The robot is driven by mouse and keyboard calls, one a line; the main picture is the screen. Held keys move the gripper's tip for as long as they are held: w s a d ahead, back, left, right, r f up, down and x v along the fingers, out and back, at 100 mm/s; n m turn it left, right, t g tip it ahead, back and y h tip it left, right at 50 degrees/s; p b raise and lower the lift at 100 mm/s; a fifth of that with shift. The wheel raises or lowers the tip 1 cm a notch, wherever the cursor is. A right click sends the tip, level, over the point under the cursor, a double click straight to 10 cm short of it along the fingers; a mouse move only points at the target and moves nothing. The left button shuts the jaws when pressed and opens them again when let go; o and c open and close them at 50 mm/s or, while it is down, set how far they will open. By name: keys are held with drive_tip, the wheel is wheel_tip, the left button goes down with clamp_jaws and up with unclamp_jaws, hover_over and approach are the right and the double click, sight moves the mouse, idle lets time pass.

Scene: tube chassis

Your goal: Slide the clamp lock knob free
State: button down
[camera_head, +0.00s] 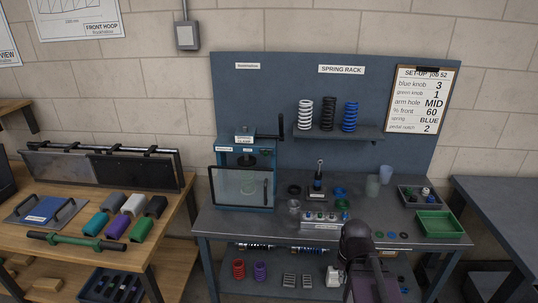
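The spring clamp (261,147) is a blue frame press with white labels, standing at the left end of the grey bench. A black crank handle (281,127) sticks out to the right of its top. A dark round part (246,160) sits inside the frame, above a clear guard panel (228,186) across the front. Small labels and a small green mark show on the upper frame, but I cannot make out the lock knob for certain. A dark part of my arm (357,235) rises at the lower middle, in front of the bench and well right of the clamp. My gripper's fingers do not show.
White, black and blue springs (350,117) stand on a wall shelf. Small parts, a damper (318,183) and cups crowd the bench middle. A green tray (439,224) lies at the right. A wooden bench (80,187) with coloured blocks stands at the left.

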drive_tip(key=w+a+r+m+t+y+p, duration=0.1)
drive_tip(key=w+a+r+t+y, duration=0.1)
drive_tip(key=w+a+r, duration=0.3)
drive_tip(key=w+a+r+t+y+p, duration=0.1)
drive_tip(key=w+a+y, duration=0.15)
drive_tip(key=w, duration=0.35)
drive_tip(key=w+a+r+m+t+y+p, duration=0.1)
drive_tip(key=w+a+r+t+y, duration=0.1)
drive_tip(key=w+a+y, duration=0.3)
drive_tip(key=w+r+m+t+y+p, duration=0.1)
drive_tip(key=w+r+m+t, duration=0.4)
drive_tip(key=w+r, duration=0.8)
drive_tip(key=shift+w+a+r+m+t+y+p, duration=0.15)
drive_tip(key=shift+w+m+t+y+p, duration=0.2)
drive_tip(key=shift+w+t+p, duration=0.35)
drive_tip(key=shift+w+a, duration=0.1)
drive_tip(key=shift+w, duration=0.1)
drive_tip(key=b, duration=0.2)
approach(269, 152)
drive_tip(key=x, duration=0.5)
drive_tip(key=shift+w, duration=0.5)
drive_tip(key=shift+a, duration=0.65)
